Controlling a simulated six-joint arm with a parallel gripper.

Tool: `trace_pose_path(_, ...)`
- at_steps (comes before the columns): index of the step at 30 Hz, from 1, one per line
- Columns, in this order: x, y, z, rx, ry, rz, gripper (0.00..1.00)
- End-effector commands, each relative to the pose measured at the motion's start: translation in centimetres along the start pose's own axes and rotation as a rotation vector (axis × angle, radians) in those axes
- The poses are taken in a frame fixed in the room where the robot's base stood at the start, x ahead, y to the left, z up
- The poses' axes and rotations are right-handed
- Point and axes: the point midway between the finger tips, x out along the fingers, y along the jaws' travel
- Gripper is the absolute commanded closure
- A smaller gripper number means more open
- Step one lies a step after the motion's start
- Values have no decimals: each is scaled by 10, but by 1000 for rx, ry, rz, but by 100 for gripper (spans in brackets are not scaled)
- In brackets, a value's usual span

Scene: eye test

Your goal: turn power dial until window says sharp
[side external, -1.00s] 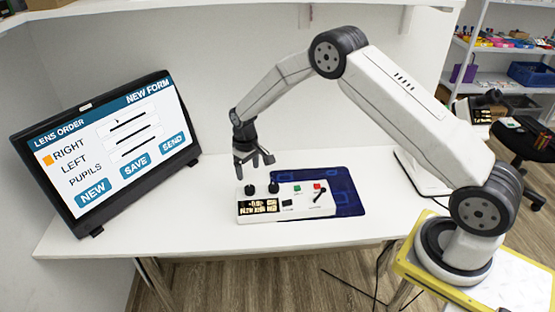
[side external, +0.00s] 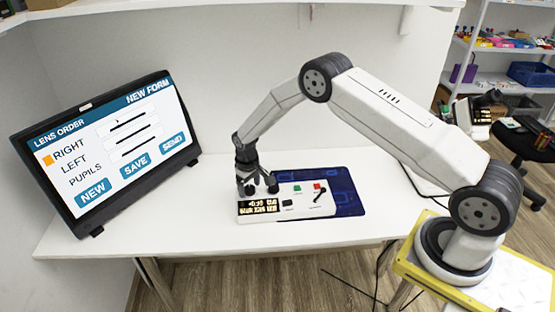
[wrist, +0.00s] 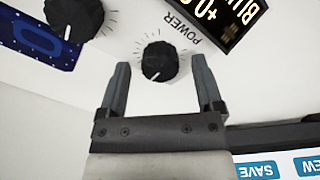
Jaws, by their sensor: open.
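The power dial (wrist: 160,62) is a black round knob with a white pointer line, ringed by tick marks and labelled POWER, on a white control box (side external: 305,206). In the wrist view my gripper (wrist: 160,68) is open, with one finger on each side of the dial and gaps to both. In the side view my gripper (side external: 256,188) is low over the box's left end and hides part of the knobs. The dark window (wrist: 225,15) beside the dial shows cut-off, upside-down letters reading "BLU" and "+0"; its text is too small in the side view (side external: 258,206).
A second black knob (wrist: 74,14) stands near the power dial. The box also has a green button (side external: 297,188), a red button (side external: 317,187) and a lever. It sits partly on a blue mat (side external: 347,195). A monitor (side external: 110,150) with a lens order form stands left.

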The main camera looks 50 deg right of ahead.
Motion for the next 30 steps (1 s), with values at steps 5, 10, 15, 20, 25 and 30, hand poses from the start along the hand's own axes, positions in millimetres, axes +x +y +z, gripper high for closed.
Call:
trace_pose_path(5, 6, 0, 0, 0, 1, 0, 15)
trace_pose_path(10, 6, 0, 0, 0, 1, 0, 15)
trace_pose_path(15, 6, 0, 0, 0, 1, 0, 44)
trace_pose_path(20, 6, 0, 0, 0, 1, 0, 95)
trace_pose_path(25, 6, 0, 0, -5, 0, 0, 100)
trace_pose_path(30, 6, 0, 0, -60, 0, -1, 100)
